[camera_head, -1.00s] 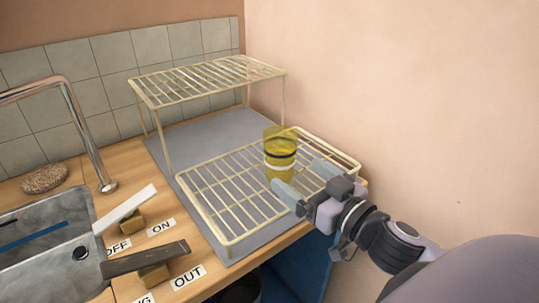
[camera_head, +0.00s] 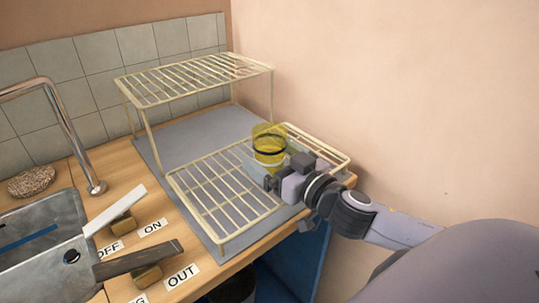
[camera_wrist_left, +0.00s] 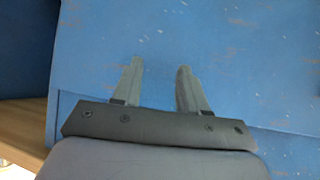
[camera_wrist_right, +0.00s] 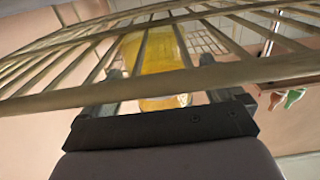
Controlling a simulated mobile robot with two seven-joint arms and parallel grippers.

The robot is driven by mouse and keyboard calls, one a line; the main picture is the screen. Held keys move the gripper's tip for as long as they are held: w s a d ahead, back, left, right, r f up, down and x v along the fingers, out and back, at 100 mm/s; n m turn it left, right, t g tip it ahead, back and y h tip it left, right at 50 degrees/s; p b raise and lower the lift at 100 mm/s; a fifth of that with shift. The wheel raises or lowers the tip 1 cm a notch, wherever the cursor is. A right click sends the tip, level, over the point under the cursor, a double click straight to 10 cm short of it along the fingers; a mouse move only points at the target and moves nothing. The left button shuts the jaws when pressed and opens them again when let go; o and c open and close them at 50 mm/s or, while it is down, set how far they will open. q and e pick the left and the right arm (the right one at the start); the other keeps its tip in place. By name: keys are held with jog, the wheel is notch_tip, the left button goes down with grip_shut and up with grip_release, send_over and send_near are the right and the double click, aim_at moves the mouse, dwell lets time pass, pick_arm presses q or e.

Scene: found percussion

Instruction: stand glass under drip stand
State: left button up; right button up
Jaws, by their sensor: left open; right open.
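A yellow see-through glass (camera_head: 269,134) with a dark band stands upright at the low wire rack (camera_head: 205,200). The tall wire stand (camera_head: 195,77) is behind it to the left, with clear space below its top. My right gripper (camera_head: 268,162) is open, with its fingers on either side of the glass's lower part. In the right wrist view the glass (camera_wrist_right: 158,55) shows between the fingers, partly hidden by rack wires. I cannot tell whether the fingers touch it. My left gripper (camera_wrist_left: 158,72) is open and empty in front of a blue surface.
A grey mat (camera_head: 190,140) lies under both racks, bare beneath the tall stand. At left are a metal sink (camera_head: 40,225), a tap (camera_head: 75,135), a brown sponge (camera_head: 32,181) and levers by labels. A pink wall (camera_head: 400,90) bounds the right.

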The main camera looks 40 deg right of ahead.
jog(key=shift+w, duration=0.6)
jog(key=c, duration=1.3)
jog(key=shift+r, duration=0.15)
